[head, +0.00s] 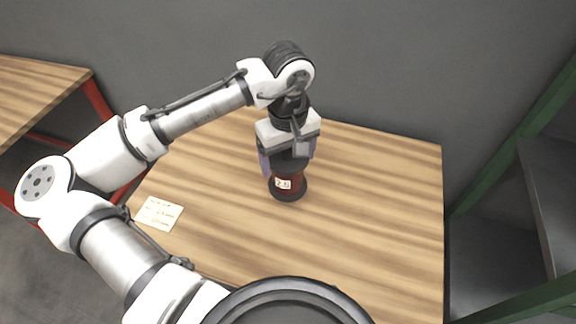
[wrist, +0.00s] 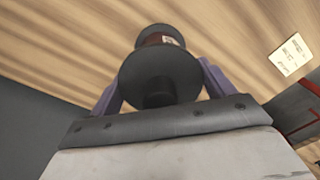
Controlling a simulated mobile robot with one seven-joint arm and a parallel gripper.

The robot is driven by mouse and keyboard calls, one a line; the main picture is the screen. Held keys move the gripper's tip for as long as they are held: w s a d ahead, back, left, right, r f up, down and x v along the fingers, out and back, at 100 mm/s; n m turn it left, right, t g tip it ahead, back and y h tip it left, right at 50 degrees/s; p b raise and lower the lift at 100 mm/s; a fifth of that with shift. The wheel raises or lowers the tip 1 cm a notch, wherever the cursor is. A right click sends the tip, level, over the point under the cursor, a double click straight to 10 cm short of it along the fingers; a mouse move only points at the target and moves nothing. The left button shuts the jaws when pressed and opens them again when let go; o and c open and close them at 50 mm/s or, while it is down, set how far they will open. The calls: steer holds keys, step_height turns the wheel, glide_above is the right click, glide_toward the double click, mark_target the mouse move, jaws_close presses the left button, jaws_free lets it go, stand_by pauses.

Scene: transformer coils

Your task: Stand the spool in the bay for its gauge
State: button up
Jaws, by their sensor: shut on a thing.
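The spool (head: 287,186) has black flanges, dark red wire and a white label that appears to read 2.5. It is upright on or just above the wooden table, in the middle of the head view. My gripper (head: 286,160) comes down over it from above and is shut on its upper part, with a purple finger on either side. In the wrist view the spool's round black flange (wrist: 159,76) lies between the purple fingers. The gripper hides the spool's top in the head view. No bay is clearly in view.
A cream note (head: 158,213) with handwriting too small to read lies on the table (head: 385,200) at left. The table right of the spool is clear. A green-framed grey shelf (head: 545,190) stands at right. Another wooden table with red legs (head: 40,85) is at far left.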

steer(key=shift+f, duration=1.9)
steer(key=shift+f, duration=0.15)
steer(key=o, duration=1.2)
